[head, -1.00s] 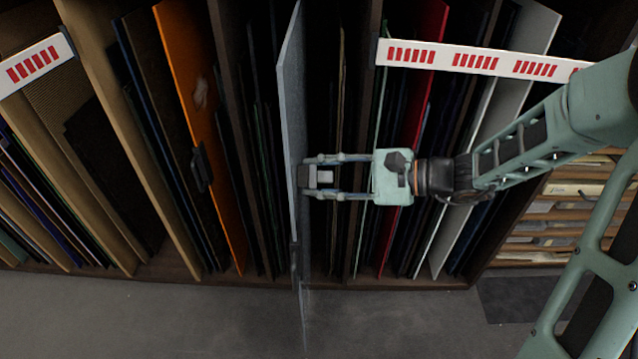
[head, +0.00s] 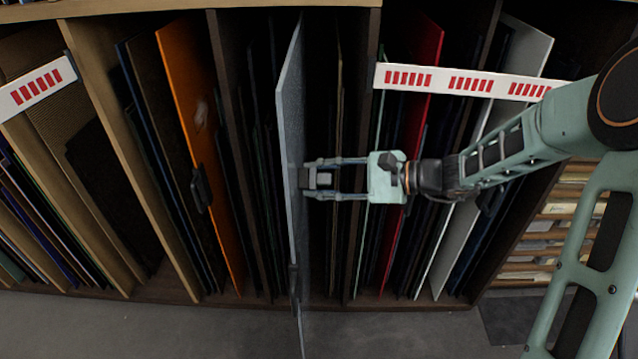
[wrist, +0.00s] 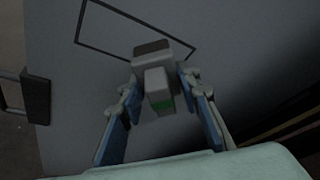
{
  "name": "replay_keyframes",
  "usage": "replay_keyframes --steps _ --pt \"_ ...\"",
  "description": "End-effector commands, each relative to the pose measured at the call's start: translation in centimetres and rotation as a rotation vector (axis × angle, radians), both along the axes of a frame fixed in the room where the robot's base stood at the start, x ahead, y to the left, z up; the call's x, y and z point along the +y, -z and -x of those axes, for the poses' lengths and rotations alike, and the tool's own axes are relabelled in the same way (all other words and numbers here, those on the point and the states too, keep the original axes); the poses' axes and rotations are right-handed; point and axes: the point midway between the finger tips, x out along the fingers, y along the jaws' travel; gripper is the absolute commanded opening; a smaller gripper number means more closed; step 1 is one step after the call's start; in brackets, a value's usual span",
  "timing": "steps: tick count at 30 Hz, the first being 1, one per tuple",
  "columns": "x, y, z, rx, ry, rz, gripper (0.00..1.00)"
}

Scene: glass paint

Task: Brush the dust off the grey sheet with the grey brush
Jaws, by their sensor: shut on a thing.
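The grey sheet (head: 292,115) stands upright on edge in the rack and sticks out toward me in the head view. In the wrist view its broad face (wrist: 235,45) fills most of the picture, with a dark outlined quadrilateral on it. My gripper (head: 318,179) is at the sheet's right face, shut on the grey brush (head: 323,178). In the wrist view the brush (wrist: 158,82) is a grey block with a green patch, between the blue finger pads. Its far end is at or very near the sheet; I cannot tell whether it touches. No dust is clearly visible.
An orange sheet (head: 196,130) with a black handle (head: 201,188) stands to the left. A red sheet (head: 412,140) and a white sheet (head: 515,70) stand to the right. White rails with red marks (head: 467,83) cross the rack front. The floor (head: 150,325) in front is clear.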

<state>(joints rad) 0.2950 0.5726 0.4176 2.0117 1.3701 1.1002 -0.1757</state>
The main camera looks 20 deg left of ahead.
Motion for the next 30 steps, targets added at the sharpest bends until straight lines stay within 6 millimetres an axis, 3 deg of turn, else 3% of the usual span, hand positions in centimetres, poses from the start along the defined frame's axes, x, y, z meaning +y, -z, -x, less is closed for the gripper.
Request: replay_keyframes --steps 9,15,30 --pt "0.9 -0.2 -2.4 -0.002 -0.008 -0.005 0.11" --pt "0.7 -0.2 -2.7 -0.001 -0.006 -0.005 0.11" --pt "-0.6 -0.1 0.7 0.001 -0.003 -0.003 0.11"
